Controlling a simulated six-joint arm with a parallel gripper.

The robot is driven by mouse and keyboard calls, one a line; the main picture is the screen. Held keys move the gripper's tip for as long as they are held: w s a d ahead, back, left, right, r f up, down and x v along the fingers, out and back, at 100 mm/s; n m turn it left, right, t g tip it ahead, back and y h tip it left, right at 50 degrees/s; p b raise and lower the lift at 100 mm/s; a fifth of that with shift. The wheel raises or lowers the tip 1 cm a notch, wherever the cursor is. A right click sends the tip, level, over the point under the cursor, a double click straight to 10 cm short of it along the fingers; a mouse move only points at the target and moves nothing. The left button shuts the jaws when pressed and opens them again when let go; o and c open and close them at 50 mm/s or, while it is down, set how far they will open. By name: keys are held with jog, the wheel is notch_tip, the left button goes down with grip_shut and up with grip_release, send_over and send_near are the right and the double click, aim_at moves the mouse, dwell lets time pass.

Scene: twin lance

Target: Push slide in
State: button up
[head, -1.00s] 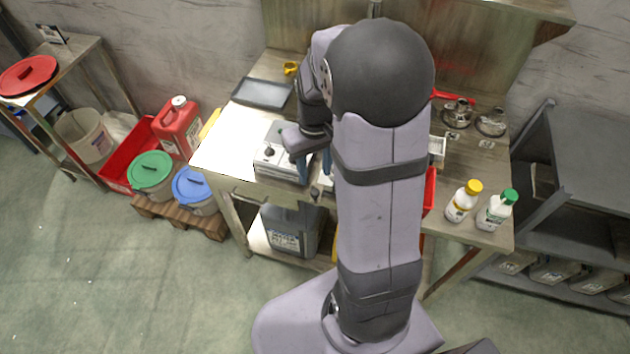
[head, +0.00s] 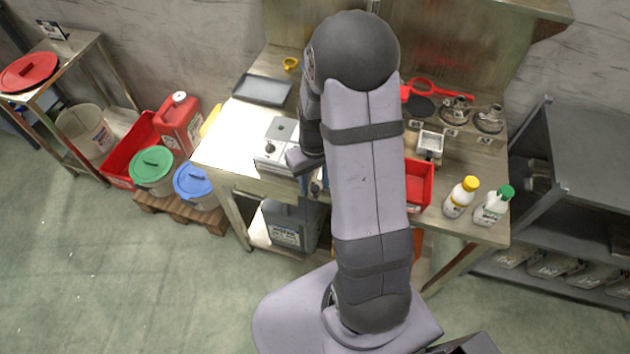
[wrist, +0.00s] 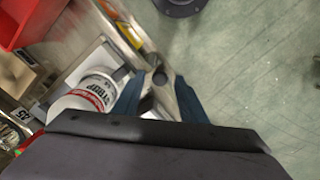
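A grey-and-white box-like unit (head: 277,148) with a dark knob on its front face stands on the workbench, left of my arm in the head view. I cannot make out a slide for certain. In the wrist view my gripper (wrist: 160,82) has its two blue fingers apart. A small dark round knob (wrist: 160,77) shows between the fingertips against a pale metal edge; I cannot tell whether it touches them. In the head view my arm hides most of the gripper, with only a bit of blue finger showing beside the unit's right side.
A red bin (head: 419,186), a yellow-capped bottle (head: 461,198) and a green-capped bottle (head: 494,206) stand on the bench's right. A dark tray (head: 263,90) lies at its back left.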

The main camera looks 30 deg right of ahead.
jog(key=shift+f, duration=0.3)
jog(key=shift+c, duration=0.5)
grip_shut()
jog(key=shift+w+d+b, duration=0.35)
jog(key=shift+w+d, duration=3.65)
jog(key=shift+w, duration=0.1)
jog(key=shift+w+d+r, duration=0.15)
jog(key=shift+w+d, duration=0.05)
jog(key=shift+o, duration=0.5)
grip_release()
jog(key=shift+d, duration=0.1)
jog(key=shift+s, duration=0.1)
